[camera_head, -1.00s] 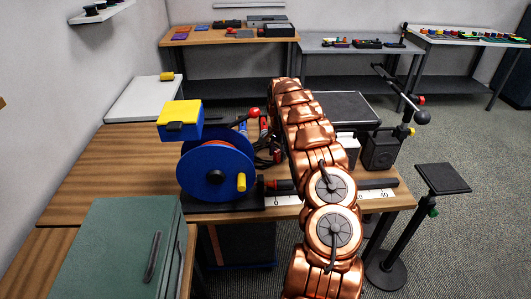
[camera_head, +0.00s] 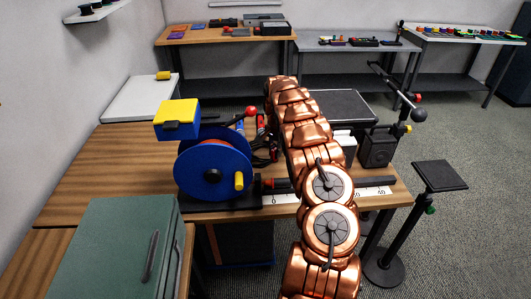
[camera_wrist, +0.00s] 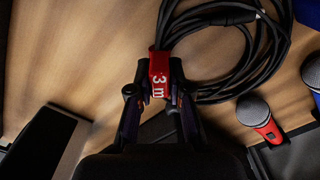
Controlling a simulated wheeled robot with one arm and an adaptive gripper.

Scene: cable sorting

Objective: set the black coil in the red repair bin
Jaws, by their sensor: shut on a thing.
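My gripper (camera_wrist: 158,92) is shut on this red tag, with a dark finger on each side. In the head view part of the coil (camera_head: 264,154) shows between the blue reel and my copper arm. I cannot make out a red repair bin in either view.
Microphones with grey heads (camera_wrist: 253,110) lie right of the coil. A black speaker (camera_head: 378,148) is at the table's right. Bare wood (camera_head: 110,170) shows at left.

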